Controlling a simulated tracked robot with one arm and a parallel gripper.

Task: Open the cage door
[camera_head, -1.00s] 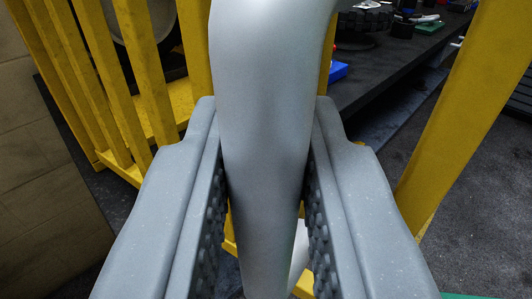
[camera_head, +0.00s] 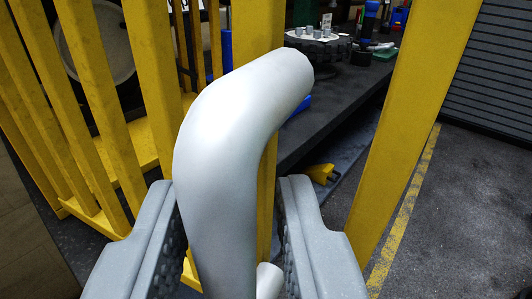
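A pale grey bent pipe (camera_head: 215,150), apparently the door handle, rises through the middle of the view and bends right at its top. Yellow cage bars (camera_head: 120,120) stand behind it on the left, with a yellow upright (camera_head: 267,190) directly behind the pipe. Which bars belong to the door, I cannot tell. My gripper (camera_head: 232,188) is open, one finger on each side of the pipe's lower part. A gap shows between pipe and right finger; contact on the left is unclear. The pipe's lower end and its mounting are mostly hidden.
A wide yellow post (camera_head: 415,115) leans across the right. Beyond it lie grey floor with a yellow line (camera_head: 407,210) and a slatted shutter (camera_head: 500,80). A dark workbench (camera_head: 345,95) with tools stands behind. A round pale object (camera_head: 95,45) shows behind the left bars.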

